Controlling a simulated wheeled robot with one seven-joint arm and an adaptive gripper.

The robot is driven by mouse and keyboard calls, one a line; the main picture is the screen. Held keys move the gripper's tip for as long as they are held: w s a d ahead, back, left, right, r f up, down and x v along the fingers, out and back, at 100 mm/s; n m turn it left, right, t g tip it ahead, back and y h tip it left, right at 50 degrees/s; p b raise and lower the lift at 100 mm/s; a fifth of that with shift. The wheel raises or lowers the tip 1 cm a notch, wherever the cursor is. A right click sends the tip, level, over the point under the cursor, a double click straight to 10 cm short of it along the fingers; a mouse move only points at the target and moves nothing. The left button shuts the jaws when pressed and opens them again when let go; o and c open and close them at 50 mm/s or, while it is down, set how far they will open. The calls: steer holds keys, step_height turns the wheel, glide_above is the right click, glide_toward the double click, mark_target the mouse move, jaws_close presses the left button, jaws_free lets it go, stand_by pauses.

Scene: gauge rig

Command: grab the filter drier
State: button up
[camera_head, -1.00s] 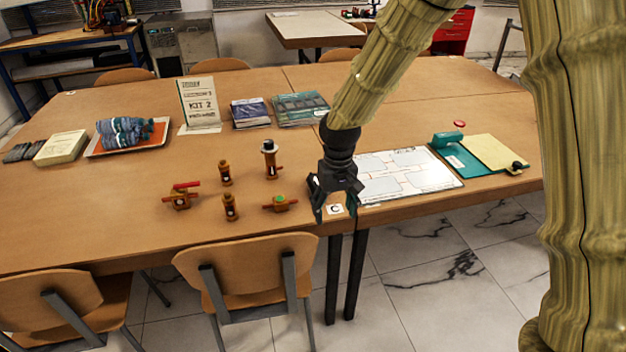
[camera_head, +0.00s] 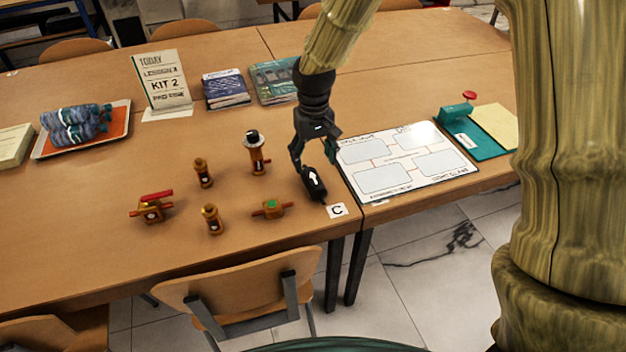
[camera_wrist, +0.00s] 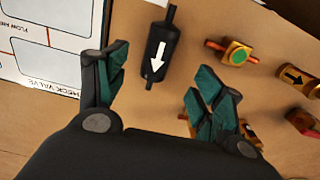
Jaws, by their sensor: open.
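The filter drier appears to be a black cylinder with a white arrow (camera_head: 315,184), lying on the table just left of a card marked C. The wrist view shows it (camera_wrist: 161,50) whole, with a thin stub at each end. My gripper (camera_head: 316,160) is open just beyond the drier in the head view and partly overlaps its far end. In the wrist view my gripper (camera_wrist: 161,68) has its green-padded fingers spread on either side of the drier's near end. No contact shows, and the height gap is hard to tell.
Several brass fittings stand left of the drier, including a green-topped valve (camera_head: 271,208) and a red-handled valve (camera_head: 152,207). A white diagram board (camera_head: 405,160) lies close on the right. The table's front edge and a chair (camera_head: 240,290) are near.

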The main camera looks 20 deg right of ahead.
mark_target(314, 178)
steer(key=f, duration=0.2)
steer(key=w+f, duration=0.1)
steer(key=f, duration=0.1)
steer(key=shift+w+f, duration=0.2)
steer(key=shift+f, duration=0.15)
steer(key=shift+s+f, duration=0.1)
steer(key=shift+s, duration=0.4)
steer(key=shift+f+p, duration=0.3)
steer(key=shift+f, duration=2)
steer(key=shift+c, duration=0.4)
steer(key=c, duration=1.2)
steer(key=shift+r, duration=0.15)
